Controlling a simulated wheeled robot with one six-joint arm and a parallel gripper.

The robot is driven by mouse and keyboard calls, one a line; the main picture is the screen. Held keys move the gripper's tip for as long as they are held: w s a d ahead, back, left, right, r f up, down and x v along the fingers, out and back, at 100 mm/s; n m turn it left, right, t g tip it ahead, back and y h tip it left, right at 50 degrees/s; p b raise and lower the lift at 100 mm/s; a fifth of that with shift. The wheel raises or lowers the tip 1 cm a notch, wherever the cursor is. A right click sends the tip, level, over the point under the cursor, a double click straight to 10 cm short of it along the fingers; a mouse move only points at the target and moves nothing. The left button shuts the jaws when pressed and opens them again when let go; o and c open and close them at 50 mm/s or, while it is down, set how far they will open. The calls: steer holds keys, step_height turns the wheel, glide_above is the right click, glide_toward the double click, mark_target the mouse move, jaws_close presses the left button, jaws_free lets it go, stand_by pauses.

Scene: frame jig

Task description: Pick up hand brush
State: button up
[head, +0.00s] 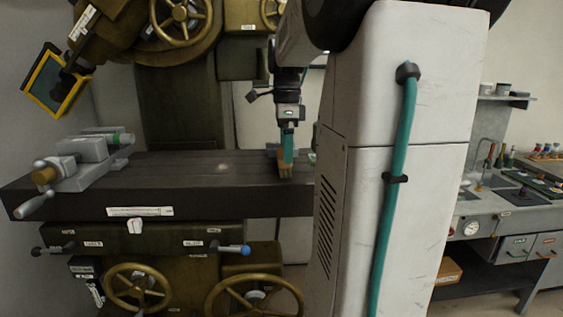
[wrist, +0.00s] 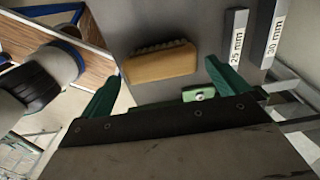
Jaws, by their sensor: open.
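In the head view the brush (head: 285,169) is a small tan shape at the right part of the dark machine table (head: 190,178). My gripper (wrist: 163,74) has green fingers, spread wide with nothing held. In the head view my gripper (head: 288,152) points down right at the brush; any contact cannot be told there.
Grey blocks marked 25 mm (wrist: 235,42) and 30 mm (wrist: 268,38) lie right of the brush. A small green item (wrist: 198,94) is near the right finger. A vise (head: 85,165) stands on the table's left end. The table's middle is clear.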

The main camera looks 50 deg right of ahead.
step_height(320, 180, down, 3)
steer(key=shift+w+f, duration=0.1)
steer(key=shift+f, duration=0.1)
steer(key=shift+c, duration=0.3)
steer(key=c, duration=0.9)
steer(key=shift+o, duration=0.2)
steer(key=shift+r, duration=0.15)
